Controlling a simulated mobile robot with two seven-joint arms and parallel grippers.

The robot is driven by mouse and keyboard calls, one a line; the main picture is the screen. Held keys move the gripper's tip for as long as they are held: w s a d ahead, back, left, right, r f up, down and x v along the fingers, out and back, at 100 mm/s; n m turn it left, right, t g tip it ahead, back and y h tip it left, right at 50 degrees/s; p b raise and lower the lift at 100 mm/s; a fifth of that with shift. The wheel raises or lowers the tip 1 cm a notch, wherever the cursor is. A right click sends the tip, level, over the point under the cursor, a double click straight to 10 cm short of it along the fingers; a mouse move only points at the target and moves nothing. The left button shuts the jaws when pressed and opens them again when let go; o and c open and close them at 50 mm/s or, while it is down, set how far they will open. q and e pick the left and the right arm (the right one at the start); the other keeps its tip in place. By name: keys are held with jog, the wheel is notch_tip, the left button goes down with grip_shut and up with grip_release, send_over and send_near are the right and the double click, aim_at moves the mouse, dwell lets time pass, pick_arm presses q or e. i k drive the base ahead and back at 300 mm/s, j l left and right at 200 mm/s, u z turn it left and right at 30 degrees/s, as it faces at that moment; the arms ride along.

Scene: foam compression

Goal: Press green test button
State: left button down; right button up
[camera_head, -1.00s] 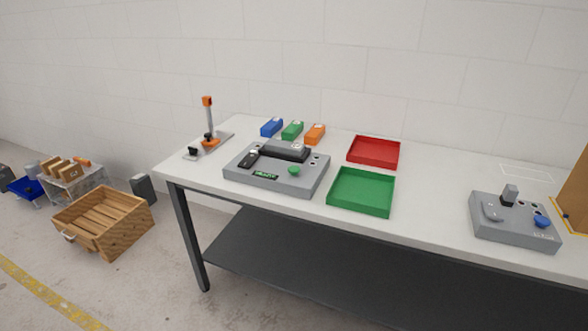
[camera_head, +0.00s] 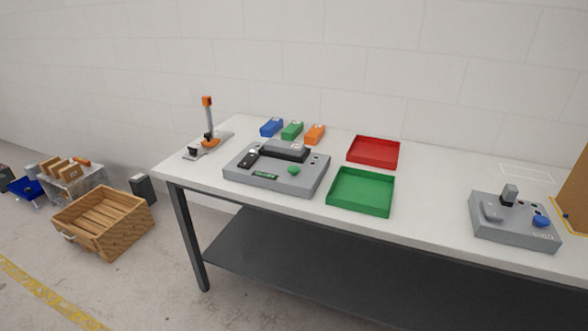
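The green test button (camera_head: 293,170) is a round knob on the front right part of a grey test machine (camera_head: 310,187). The machine stands on the white table, left of the green tray. A small green-lit display (camera_head: 265,176) is on its front edge, left of the button. A dark block (camera_head: 286,150) lies across the machine's top, and a smaller black part (camera_head: 247,160) with a light top is at its left. Nothing covers the button. Neither of my grippers shows in the head view.
A green tray (camera_head: 361,206) and a red tray (camera_head: 373,164) lie right of the machine. Blue (camera_head: 271,127), green (camera_head: 292,131) and orange (camera_head: 315,134) blocks stand behind it. An orange-handled lever device (camera_head: 208,120) is at left, a grey device with a blue button (camera_head: 541,222) at right.

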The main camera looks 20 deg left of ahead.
aim_at(293, 170)
jog(key=i+j+z, duration=0.2)
jog(key=j, duration=0.15)
jog(key=i+j+z, duration=0.2)
jog(key=j, duration=0.2)
jog(key=j+z, duration=0.2)
jog(key=j, duration=0.15)
jog(key=i+j+z, duration=0.25)
jog(key=j, duration=0.2)
jog(key=j+z, duration=0.2)
jog(key=j, duration=0.2)
